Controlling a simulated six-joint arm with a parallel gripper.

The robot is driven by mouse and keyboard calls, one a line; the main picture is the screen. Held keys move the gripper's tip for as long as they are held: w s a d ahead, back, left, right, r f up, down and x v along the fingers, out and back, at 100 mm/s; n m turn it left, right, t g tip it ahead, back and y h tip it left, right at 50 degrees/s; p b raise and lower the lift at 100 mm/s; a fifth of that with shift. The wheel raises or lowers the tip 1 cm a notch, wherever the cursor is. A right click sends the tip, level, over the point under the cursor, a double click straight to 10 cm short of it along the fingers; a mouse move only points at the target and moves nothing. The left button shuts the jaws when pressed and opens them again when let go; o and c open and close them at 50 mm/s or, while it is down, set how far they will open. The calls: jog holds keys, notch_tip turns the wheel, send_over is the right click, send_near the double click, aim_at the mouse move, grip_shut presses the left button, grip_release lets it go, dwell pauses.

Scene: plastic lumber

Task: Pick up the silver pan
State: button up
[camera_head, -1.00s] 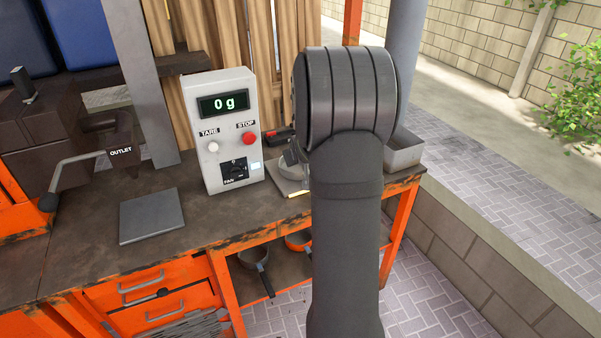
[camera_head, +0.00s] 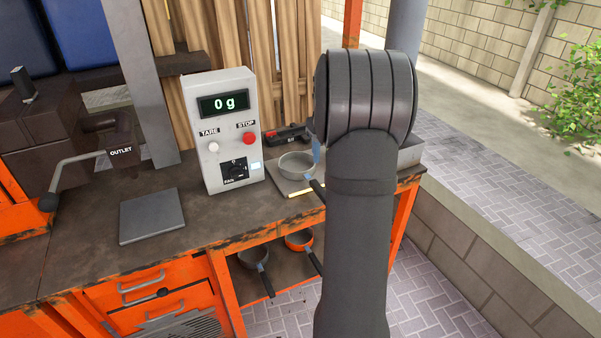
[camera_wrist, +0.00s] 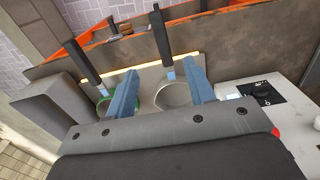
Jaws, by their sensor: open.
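The silver pan (camera_head: 296,166) sits on a pale square plate on the bench, right of the scale box, its dark handle toward the bench's front edge. In the wrist view the silver pan (camera_wrist: 174,96) shows between and behind my fingers, its dark handle running up the picture. My gripper (camera_wrist: 162,67) is open, its two blue fingers on either side of the pan's handle joint in this view; contact is not visible. In the head view my arm hides most of the gripper; a blue finger shows beside the pan.
A green-rimmed pan (camera_wrist: 103,104) stands close by, partly behind the left finger. A grey metal box (camera_wrist: 52,108) is beyond it. The scale box (camera_head: 226,130) stands left of the silver pan. Pans hang or rest on the shelf below.

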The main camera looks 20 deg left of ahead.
notch_tip(320, 180, down, 16)
jog(key=shift+w+a+f, duration=0.1)
jog(key=shift+f, duration=0.15)
grip_shut()
dwell(0.4)
